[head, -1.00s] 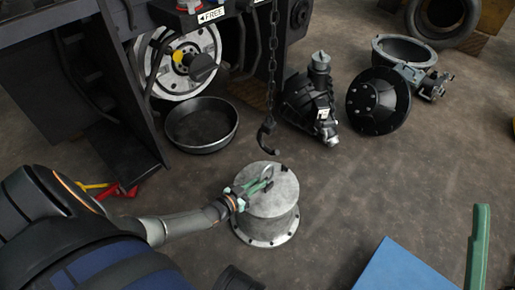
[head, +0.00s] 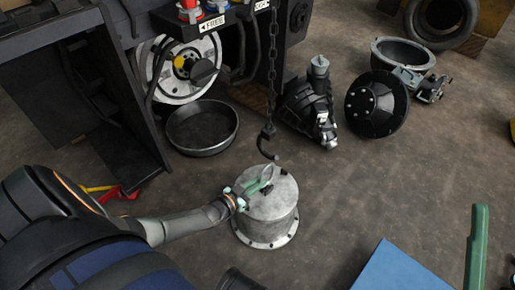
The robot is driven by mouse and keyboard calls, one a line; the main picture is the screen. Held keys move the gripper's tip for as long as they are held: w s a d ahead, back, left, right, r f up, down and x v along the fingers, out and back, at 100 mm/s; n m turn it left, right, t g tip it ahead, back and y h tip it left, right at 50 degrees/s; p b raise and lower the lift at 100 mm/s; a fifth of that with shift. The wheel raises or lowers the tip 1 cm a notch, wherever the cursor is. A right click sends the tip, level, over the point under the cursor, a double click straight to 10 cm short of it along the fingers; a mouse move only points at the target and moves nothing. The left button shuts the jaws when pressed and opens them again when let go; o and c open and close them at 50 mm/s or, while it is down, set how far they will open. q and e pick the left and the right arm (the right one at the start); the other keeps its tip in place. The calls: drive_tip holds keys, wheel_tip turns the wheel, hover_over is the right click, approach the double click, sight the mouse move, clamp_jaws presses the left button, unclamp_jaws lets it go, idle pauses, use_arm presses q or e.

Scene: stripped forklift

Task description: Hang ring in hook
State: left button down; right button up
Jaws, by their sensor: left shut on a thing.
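A dark hook (head: 264,149) hangs at the end of a chain, above and behind a grey metal cylinder (head: 268,212). My left gripper (head: 261,183) comes in from the left over the cylinder's top, its greenish fingers shut on a small metal ring (head: 267,173). The ring is partly hidden by the fingers and sits just below the hook in the picture. The ring and hook appear apart. Whether the cylinder's ring mount is attached to the ring cannot be told. My right gripper is not in view.
A black round pan (head: 202,128) lies by the forklift frame at the left. Dark machine parts (head: 312,105) and a black disc-shaped housing (head: 376,104) stand at the back right. A blue surface (head: 400,270) and green handle (head: 478,245) are at the lower right. Floor right of the cylinder is clear.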

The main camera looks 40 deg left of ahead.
use_arm(q)
drive_tip(key=s+d+r+p, duration=0.1)
drive_tip(key=d+r+p, duration=0.2)
drive_tip(key=d, duration=0.6)
drive_tip(key=shift+r+p, duration=0.2)
drive_tip(key=shift+p, duration=0.75)
drive_tip(key=shift+s, duration=0.1)
